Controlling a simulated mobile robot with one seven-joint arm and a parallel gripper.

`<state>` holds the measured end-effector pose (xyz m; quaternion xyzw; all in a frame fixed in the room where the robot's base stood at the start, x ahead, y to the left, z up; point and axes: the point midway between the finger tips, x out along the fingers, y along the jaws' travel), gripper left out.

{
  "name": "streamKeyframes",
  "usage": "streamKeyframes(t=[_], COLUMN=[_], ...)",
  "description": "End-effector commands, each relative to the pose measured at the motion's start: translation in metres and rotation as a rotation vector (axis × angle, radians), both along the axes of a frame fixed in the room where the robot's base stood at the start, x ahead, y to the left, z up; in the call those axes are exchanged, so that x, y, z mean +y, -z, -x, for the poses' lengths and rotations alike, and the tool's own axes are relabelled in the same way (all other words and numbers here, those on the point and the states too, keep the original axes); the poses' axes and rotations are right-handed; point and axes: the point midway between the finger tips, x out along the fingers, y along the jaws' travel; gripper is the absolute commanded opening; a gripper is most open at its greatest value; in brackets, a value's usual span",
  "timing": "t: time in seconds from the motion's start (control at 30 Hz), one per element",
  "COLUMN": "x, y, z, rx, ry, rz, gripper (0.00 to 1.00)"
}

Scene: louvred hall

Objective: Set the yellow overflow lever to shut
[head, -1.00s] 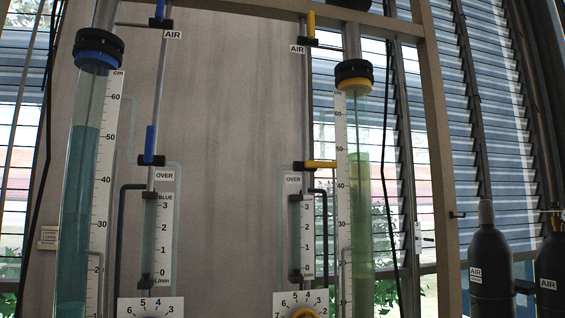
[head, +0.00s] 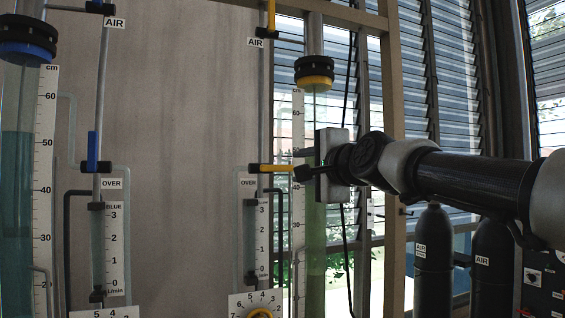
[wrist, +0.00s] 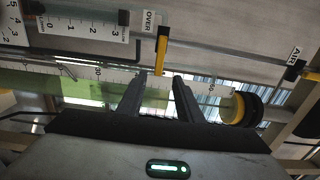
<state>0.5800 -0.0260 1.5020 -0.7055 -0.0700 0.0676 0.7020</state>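Contact cannot be told.
The blue overflow lever (head: 92,150) stands upright along its pipe. The yellow air lever (head: 271,15) is upright above. The green-filled column (head: 316,225) stands right behind my gripper; the flow meter (head: 262,240) is below the lever. Gas bottles (head: 433,260) stand at right.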

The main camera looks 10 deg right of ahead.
Motion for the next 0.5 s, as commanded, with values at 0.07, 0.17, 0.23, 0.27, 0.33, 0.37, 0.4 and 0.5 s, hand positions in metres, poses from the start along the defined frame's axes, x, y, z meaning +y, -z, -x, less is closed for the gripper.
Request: streamKeyframes(t=[0.07, 0.17, 0.23, 0.27, 0.33, 0.37, 0.4, 0.5], x=[0.002, 0.006, 0.009, 0.010, 0.011, 0.012, 0.013, 0.016], y=[-0.002, -0.003, -0.003, -0.003, -0.005, -0.005, -0.005, -0.005], z=[-0.005, -0.014, -0.023, -0.027, -0.037, -0.041, -0.046, -0.058], rx=[0.000, 0.002, 0.003, 0.003, 0.003, 0.002, 0.003, 0.003], ry=[-0.002, -0.005, -0.006, -0.007, -0.007, -0.007, -0.008, -0.007], rz=[-0.002, -0.001, 0.001, 0.003, 0.001, 0.000, 0.001, 0.002], gripper=[0.33, 0.33, 0.33, 0.33, 0.33, 0.33, 0.33, 0.33])
